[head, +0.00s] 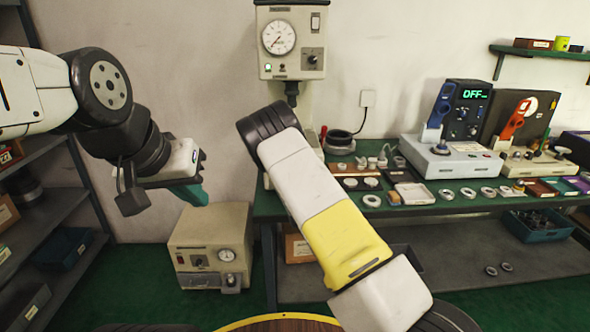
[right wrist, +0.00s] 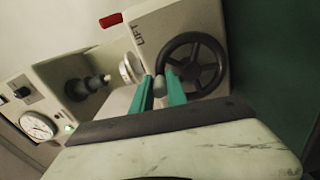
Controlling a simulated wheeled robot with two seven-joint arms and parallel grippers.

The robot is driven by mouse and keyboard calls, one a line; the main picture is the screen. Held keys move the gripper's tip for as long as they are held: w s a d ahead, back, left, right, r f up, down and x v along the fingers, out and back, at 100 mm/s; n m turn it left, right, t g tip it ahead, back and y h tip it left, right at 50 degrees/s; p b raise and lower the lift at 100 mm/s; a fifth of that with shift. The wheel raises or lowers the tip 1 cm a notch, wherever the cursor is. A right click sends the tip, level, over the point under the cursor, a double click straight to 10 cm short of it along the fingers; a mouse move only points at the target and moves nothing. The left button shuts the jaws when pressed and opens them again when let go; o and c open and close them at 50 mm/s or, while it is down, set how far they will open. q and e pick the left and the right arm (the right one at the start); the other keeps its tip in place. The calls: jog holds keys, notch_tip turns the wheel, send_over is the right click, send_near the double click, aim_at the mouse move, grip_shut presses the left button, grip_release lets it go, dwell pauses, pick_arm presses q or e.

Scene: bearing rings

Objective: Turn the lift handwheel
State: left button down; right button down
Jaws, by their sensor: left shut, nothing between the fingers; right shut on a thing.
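The black lift handwheel (right wrist: 208,74) shows in the right wrist view, on a light panel marked LIFT. My right gripper (right wrist: 164,88) is in front of the wheel's left side, its two teal fingers shut on a small rounded grey grip of the handwheel. In the head view my own right arm hides the handwheel and the right gripper. My left gripper (head: 190,192) hangs at the left in the head view, its teal fingers shut and empty, apart from everything.
A cream press with a round gauge (head: 279,37) stands at the back wall. The green bench (head: 270,205) carries several metal rings, trays and a machine with an OFF display (head: 474,94). A beige box unit (head: 211,252) stands on the floor. Shelves (head: 45,210) are at the left.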

jog(key=shift+a, duration=0.1)
jog(key=c, duration=1.3)
grip_release()
jog(key=shift+c, duration=0.2)
jog(key=s, duration=0.7)
jog(key=shift+s, duration=0.4)
